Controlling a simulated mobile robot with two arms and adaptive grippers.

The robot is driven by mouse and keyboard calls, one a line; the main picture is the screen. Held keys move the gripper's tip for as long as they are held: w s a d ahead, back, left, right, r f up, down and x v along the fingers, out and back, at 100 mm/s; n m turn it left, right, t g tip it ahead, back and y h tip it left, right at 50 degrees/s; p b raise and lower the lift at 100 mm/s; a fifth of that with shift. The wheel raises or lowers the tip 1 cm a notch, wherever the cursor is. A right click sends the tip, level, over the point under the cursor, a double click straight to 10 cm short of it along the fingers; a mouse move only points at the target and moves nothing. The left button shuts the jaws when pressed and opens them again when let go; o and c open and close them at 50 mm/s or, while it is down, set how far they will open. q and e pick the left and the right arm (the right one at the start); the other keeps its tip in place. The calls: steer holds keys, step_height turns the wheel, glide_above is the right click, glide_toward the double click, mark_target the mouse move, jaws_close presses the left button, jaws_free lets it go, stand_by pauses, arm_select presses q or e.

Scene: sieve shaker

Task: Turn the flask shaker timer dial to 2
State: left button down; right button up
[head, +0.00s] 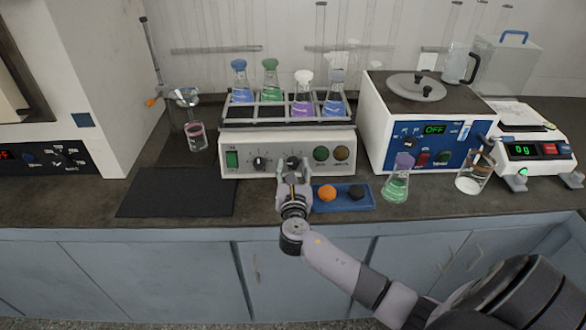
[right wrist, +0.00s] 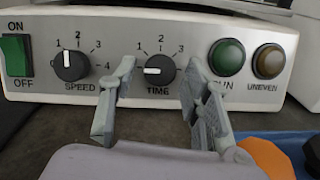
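The flask shaker (head: 288,139) is a white box with a rack of flasks on top. Its timer dial (right wrist: 159,69), a black knob marked TIME, has its white pointer line toward the left, near or just below the 1 mark. The 2 mark is above the knob. My right gripper (head: 294,168) is in front of the shaker's panel. In the right wrist view its two fingers (right wrist: 160,72) are apart, one on each side of the timer dial, and nothing is between them except the view of the knob; contact cannot be told. My left gripper is out of view.
The SPEED knob (right wrist: 72,65) and green power switch (right wrist: 16,55) are left of the timer dial; two round buttons (right wrist: 227,56) are right. A blue tray (head: 345,203) with an orange and a black item lies right of my gripper. A black mat (head: 178,197) lies left.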

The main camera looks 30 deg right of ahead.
jaws_close()
stand_by(0.3)
steer(key=shift+m, duration=0.3)
steer(key=m, duration=0.2)
steer(key=m+g+h+b, duration=0.1)
steer(key=m, duration=0.1)
steer(key=shift+w+a, duration=0.1)
steer(key=shift+a, duration=0.1)
steer(key=m+g, duration=0.1)
steer(key=m, duration=0.1)
steer(key=m+g+h, duration=0.1)
steer(key=m, duration=0.1)
steer(key=shift+w+a+r+m, duration=0.1)
steer(key=shift+m, duration=0.2)
steer(key=m+g, duration=0.1)
steer(key=m, duration=0.2)
steer(key=shift+r, duration=0.1)
steer(key=m+g, duration=0.1)
steer(key=m, duration=0.2)
steer(key=shift+w+r, duration=0.1)
steer(key=shift+r+m+g+y+p, duration=0.15)
steer(key=shift+m+g+p, duration=0.3)
steer(key=shift+m, duration=0.85)
steer(key=shift+f+m+g+y+p, duration=0.15)
steer(key=shift+m+g+p, duration=0.3)
steer(key=shift+m, duration=0.85)
